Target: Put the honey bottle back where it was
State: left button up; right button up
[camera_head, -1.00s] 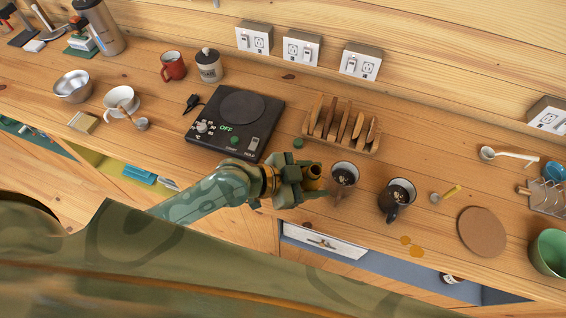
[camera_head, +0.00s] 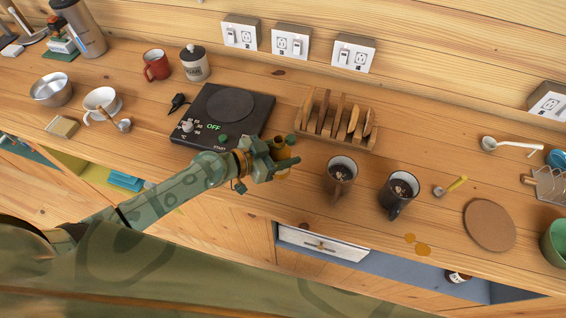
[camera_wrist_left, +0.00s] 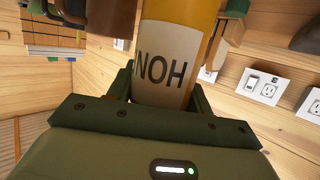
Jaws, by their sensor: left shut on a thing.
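My left gripper (camera_head: 279,163) is shut on the honey bottle (camera_head: 282,158), an amber bottle mostly hidden by the fingers in the head view. In the left wrist view the bottle (camera_wrist_left: 170,70) stands between the jaws, its pale label showing letters that read "HON". The gripper is over the counter, just right of the black hot plate (camera_head: 205,132) and left of a brown mug (camera_head: 340,177). I cannot tell whether the bottle touches the counter. Amber spots (camera_head: 418,244) lie on the counter near its front edge. My right gripper is not in view.
A dark mug (camera_head: 398,192) stands right of the brown mug. A wooden rack (camera_head: 345,138) with upright slats is behind them. A round cork mat (camera_head: 489,225) lies to the right. An open drawer compartment (camera_head: 400,277) is below the front edge, with a small bottle (camera_head: 458,276) inside.

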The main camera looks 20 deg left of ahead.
aim_at(283, 158)
pick_arm(q)
jog(key=f, duration=0.2)
jog(key=w+f+b, duration=0.1)
jog(key=f, duration=0.1)
jog(key=shift+a, duration=0.25)
jog(key=shift+s+r, duration=0.1)
jog(key=o, duration=1.2)
jog(key=shift+f, duration=0.2)
jog(key=shift+c, duration=0.2)
